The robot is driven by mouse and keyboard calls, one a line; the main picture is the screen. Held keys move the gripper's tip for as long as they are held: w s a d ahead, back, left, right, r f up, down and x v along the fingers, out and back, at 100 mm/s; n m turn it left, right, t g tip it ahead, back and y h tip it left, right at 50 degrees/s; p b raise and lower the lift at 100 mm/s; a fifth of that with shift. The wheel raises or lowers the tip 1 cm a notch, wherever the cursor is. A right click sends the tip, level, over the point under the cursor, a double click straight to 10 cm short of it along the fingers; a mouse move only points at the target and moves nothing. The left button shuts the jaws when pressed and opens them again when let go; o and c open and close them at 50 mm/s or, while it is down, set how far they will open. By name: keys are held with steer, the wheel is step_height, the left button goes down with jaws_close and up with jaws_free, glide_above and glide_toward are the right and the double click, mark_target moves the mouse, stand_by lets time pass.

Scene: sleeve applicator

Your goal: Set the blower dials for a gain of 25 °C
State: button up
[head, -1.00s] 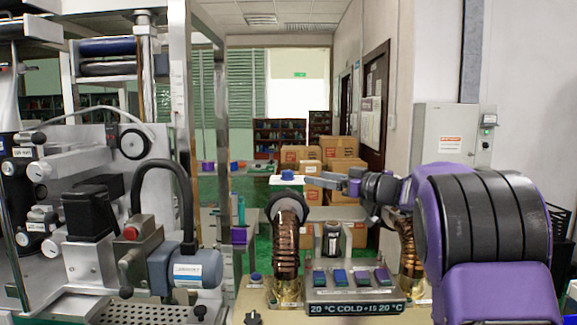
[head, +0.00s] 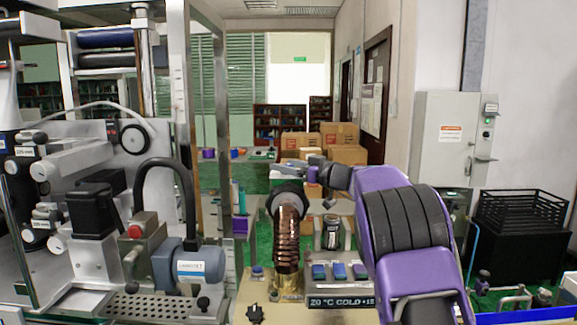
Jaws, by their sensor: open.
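The blower stands on a beige bench in the head view, with a ribbed copper hose (head: 289,232) rising from a brass base. In front of it is a dark display (head: 340,302) reading "20 °C COLD +15"; its right end is hidden behind my arm. Several blue-topped controls (head: 338,271) sit in a row above the display. A black pointer knob (head: 254,313) is on the bench at lower left, and a blue knob (head: 257,271) is behind it. Their exact settings are too small to read. My gripper (head: 286,169) is open and empty, above and behind the hose top, apart from the controls.
A metal machine with rollers and a blue-grey motor (head: 200,264) fills the left side. A silver canister (head: 331,233) stands behind the controls. Cardboard boxes (head: 338,140) are stacked at the back. A black crate (head: 521,222) and a grey wall cabinet (head: 453,140) are at right.

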jaws_close()
steer(key=b, duration=0.3)
steer(key=shift+f, duration=0.35)
steer(key=shift+m+t+h+b, duration=0.4)
steer(key=shift+t+h+b, duration=0.15)
steer(key=shift+b, duration=1.3)
steer(key=shift+m+t+h+b, duration=0.3)
steer(key=shift+t+h+b, duration=0.05)
steer(key=shift+b, duration=0.2)
steer(key=shift+s+a+m+t+h+b, duration=0.1)
steer(key=shift+m+t+h+b, duration=0.25)
steer(key=shift+b, duration=0.85)
steer(key=shift+r+m+t+h+b, duration=0.35)
steer(key=shift+m+h+b, duration=0.2)
steer(key=shift+h+b, duration=0.1)
jaws_free()
